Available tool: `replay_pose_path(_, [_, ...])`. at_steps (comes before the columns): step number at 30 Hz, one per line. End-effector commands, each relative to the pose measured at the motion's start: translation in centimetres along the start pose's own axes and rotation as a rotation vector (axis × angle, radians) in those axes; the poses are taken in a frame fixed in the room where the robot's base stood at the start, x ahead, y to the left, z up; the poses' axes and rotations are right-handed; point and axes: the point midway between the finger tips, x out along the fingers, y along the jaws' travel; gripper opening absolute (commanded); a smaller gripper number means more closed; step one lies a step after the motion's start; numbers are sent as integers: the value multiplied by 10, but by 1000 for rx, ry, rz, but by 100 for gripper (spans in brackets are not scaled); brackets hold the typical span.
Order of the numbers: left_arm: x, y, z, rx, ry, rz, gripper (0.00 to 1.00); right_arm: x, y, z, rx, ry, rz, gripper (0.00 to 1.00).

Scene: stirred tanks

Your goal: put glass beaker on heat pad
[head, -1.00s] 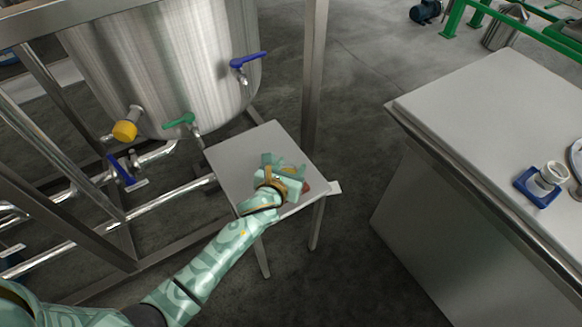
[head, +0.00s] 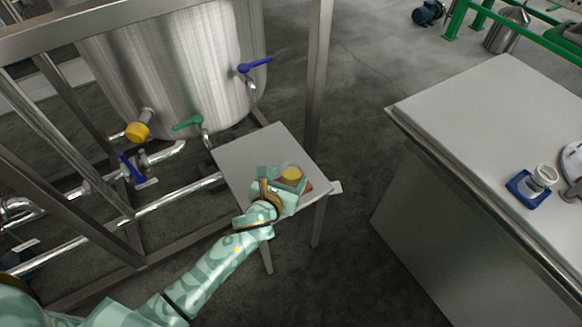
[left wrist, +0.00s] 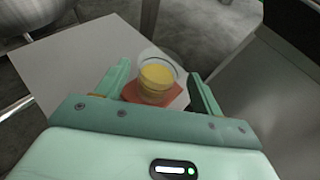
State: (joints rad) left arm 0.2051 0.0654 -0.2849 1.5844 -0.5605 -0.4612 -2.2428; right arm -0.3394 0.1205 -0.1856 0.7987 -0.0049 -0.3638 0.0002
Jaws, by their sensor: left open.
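The glass beaker (head: 291,173), with yellow contents, stands upright on the small grey table. In the left wrist view the beaker (left wrist: 158,78) stands on the orange-red heat pad (left wrist: 134,93). A little of the pad (head: 308,186) also shows in the head view, beside my left gripper. My left gripper (head: 283,181) is open at the near side of the beaker. In the left wrist view its fingers (left wrist: 160,72) are spread to either side of the beaker, with gaps between. My right gripper is out of view.
The small table (head: 245,160) has bare top to the left. A steel tank (head: 175,65) with coloured valve handles stands behind it, and a frame post (head: 316,80) rises close by. A steel counter (head: 480,120) at the right holds a blue tray (head: 525,190) with a white vessel.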

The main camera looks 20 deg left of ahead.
Motion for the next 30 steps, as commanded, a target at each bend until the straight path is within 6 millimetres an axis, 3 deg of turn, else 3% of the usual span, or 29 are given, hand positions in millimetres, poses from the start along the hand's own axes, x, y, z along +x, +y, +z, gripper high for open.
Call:
replay_pose_path(3, [-31, 0, 7, 1, -5, -1, 67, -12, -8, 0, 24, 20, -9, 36])
replay_pose_path(9, [-59, 0, 3, 1, -2, -1, 67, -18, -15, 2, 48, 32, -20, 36])
replay_pose_path(30, [-64, 0, 0, 0, 0, 0, 67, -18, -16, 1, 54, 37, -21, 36])
